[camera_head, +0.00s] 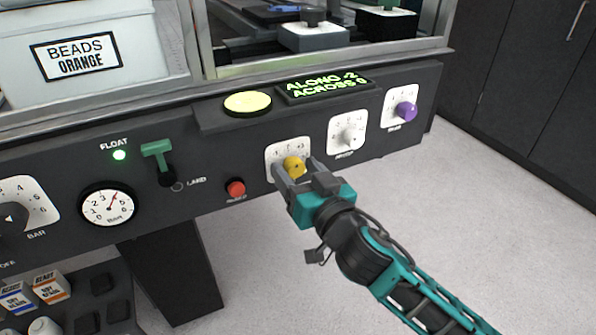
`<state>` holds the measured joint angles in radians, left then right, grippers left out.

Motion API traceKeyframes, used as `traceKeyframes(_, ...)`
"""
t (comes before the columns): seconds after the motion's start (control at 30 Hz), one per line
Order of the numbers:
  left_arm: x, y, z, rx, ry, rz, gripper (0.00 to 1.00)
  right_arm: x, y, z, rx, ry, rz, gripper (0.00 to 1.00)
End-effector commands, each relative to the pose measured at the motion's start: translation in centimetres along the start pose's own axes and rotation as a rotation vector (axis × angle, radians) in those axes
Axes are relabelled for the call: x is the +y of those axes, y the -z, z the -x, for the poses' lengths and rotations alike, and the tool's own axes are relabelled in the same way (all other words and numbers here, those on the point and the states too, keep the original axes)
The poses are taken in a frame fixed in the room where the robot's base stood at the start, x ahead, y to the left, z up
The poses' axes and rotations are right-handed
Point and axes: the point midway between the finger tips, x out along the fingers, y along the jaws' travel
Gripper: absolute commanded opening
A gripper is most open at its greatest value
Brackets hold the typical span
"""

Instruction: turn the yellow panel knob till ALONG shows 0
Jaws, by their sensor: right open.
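The yellow panel knob (294,166) sits on a white dial plate on the dark front panel. The display (324,87) above it reads ALONG -2 and ACROSS 0 in green. My right gripper (296,172) is at the yellow knob with its fingers on either side of it; the jaws are open. Whether a finger touches the knob cannot be told. The gripper hides the lower part of the dial plate. My left gripper is not in view.
A white knob (348,136) and a purple knob (405,110) are to the right. A red button (236,188), a green lever (158,158) and a gauge (108,205) are to the left. A round yellow-green pad (247,104) lies beside the display. Grey floor is clear at right.

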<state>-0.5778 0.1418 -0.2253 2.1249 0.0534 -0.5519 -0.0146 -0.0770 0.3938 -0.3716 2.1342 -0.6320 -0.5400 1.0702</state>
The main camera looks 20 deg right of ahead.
Motion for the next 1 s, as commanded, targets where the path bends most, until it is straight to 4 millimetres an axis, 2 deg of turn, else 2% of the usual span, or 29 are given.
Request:
traceKeyframes(0.27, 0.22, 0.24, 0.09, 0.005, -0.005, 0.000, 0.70, 0.00, 0.00, -0.11, 0.000, 0.000, 0.000, 0.63)
traceKeyframes(0.83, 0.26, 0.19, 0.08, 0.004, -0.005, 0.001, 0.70, -0.01, 0.01, -0.09, 0.000, 0.001, 0.000, 0.09)
traceKeyframes(1.0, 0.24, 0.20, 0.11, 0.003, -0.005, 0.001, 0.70, -0.02, 0.03, -0.08, 0.000, 0.001, 0.005, 0.07)
